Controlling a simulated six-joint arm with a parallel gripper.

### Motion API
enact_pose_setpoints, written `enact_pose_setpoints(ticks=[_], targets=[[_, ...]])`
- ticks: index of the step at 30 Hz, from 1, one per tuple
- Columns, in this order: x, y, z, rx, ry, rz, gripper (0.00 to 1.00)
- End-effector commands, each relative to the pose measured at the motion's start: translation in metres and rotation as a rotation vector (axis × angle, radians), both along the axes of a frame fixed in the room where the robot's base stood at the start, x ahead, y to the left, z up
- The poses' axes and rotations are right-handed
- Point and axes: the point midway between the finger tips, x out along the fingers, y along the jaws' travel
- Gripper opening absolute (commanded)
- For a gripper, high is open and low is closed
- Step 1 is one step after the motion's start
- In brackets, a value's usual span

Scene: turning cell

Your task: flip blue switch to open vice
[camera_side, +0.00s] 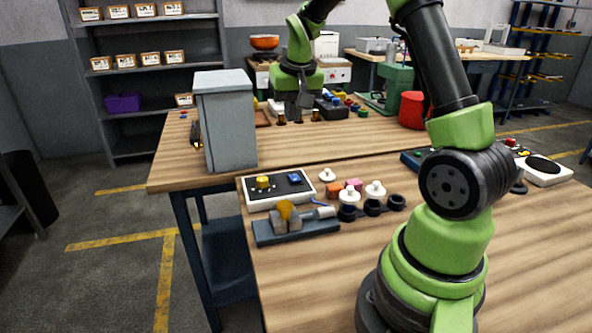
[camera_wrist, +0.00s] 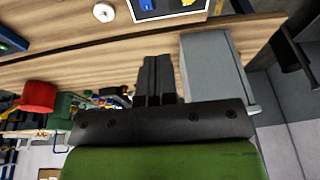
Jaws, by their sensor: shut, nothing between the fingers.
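The blue switch (camera_side: 294,178) sits on the dark face of a white-edged control panel (camera_side: 262,204), right of a yellow knob (camera_side: 263,182). In the wrist view the switch (camera_wrist: 147,4) shows at the top edge, partly cut off. The vice (camera_side: 293,231) stands in front of the panel, with grey jaws around a yellow piece (camera_side: 285,209); I cannot tell how tightly they close. My gripper (camera_side: 305,104) is behind the panel, above the far part of the bench and apart from the switch. In the wrist view its fingers (camera_wrist: 157,58) are together and empty.
A tall grey box (camera_side: 228,125) stands left of my gripper. Small white-topped bottles (camera_side: 349,198) and coloured blocks (camera_side: 334,190) are right of the panel. A red bin (camera_side: 412,110) stands farther back. The bench between panel and gripper looks mostly clear.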

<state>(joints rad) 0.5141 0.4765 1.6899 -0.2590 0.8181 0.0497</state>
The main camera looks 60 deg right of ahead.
Motion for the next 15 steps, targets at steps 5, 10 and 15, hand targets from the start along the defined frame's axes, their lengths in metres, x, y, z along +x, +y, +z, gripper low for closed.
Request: enact_pose_setpoints(ticks=[5, 10, 15], targets=[[0.002, -0.025, -0.027, 0.000, 0.041, -0.036, 0.00], [0.002, -0.032, -0.033, 0.000, 0.049, -0.044, 0.00], [0.002, -0.031, -0.033, -0.001, 0.049, -0.043, 0.00]])
